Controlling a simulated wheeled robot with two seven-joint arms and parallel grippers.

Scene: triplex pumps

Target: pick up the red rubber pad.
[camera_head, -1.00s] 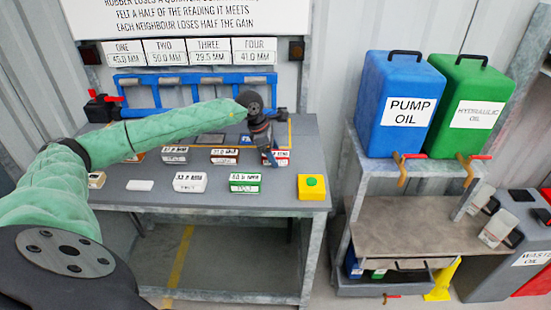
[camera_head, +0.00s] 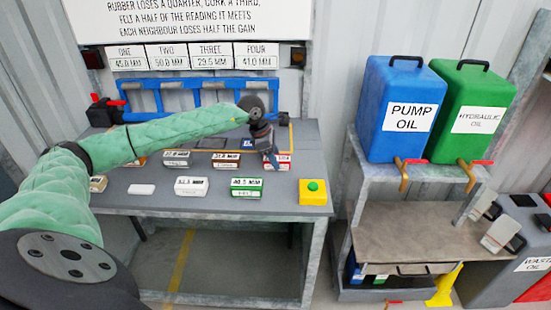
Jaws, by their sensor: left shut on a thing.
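The red rubber pad (camera_head: 284,163) is a small red block with a white label at the right of the grey workbench (camera_head: 240,201), behind the yellow button box. My left gripper (camera_head: 273,160) reaches down to it from above, its jaws shut on the pad and covering part of it. I cannot tell whether the pad is touching the bench or just clear of it. My right gripper is not in view.
Several labelled blocks stand on the bench, including a green one (camera_head: 246,187) and a white one (camera_head: 191,187). A yellow box with a green button (camera_head: 313,192) stands at the right corner. A blue rack (camera_head: 190,95) lines the back. Oil cans stand right.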

